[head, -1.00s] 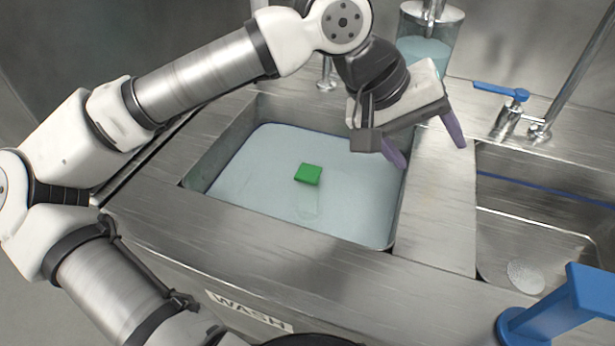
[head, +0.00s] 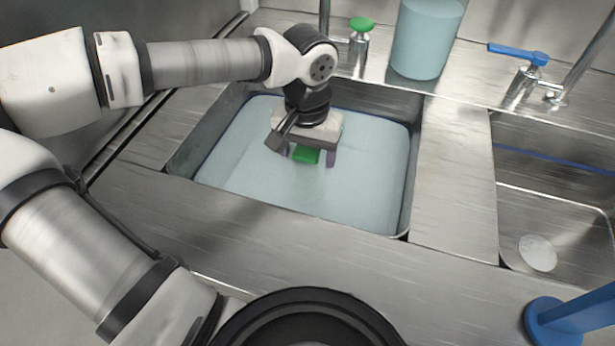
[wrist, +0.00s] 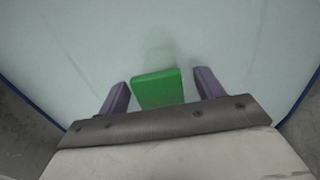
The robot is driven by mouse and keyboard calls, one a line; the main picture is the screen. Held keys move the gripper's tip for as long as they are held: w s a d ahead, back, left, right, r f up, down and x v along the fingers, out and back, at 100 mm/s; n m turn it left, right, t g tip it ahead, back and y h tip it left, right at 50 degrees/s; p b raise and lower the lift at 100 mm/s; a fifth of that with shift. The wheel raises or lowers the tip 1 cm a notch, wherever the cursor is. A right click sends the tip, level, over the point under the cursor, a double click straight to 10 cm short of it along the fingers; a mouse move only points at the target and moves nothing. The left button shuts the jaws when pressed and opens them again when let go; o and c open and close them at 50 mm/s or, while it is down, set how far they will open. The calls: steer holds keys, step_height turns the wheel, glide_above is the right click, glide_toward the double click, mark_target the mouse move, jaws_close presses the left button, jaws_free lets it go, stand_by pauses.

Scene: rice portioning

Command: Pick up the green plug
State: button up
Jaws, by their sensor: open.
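The green plug (head: 306,155) is a small green block in the water-filled left basin (head: 225,180). In the wrist view the plug (wrist: 158,89) lies between the two purple fingers of my gripper (wrist: 162,88), with a gap on each side. In the head view my gripper (head: 308,156) points down over the basin, its fingers on either side of the plug and open. The gripper body hides the plug's upper part in the head view. I cannot tell how deep the fingertips are in the water.
Basin walls surround the gripper closely at the back. A tap with a green handle (head: 362,24) and a blue-filled clear container (head: 425,40) stand behind. A second basin (head: 560,215), a blue-handled tap (head: 518,53) and a blue stand (head: 575,318) are at right.

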steer(key=shift+f, duration=0.25)
jaws_close()
steer(key=shift+r, duration=0.15)
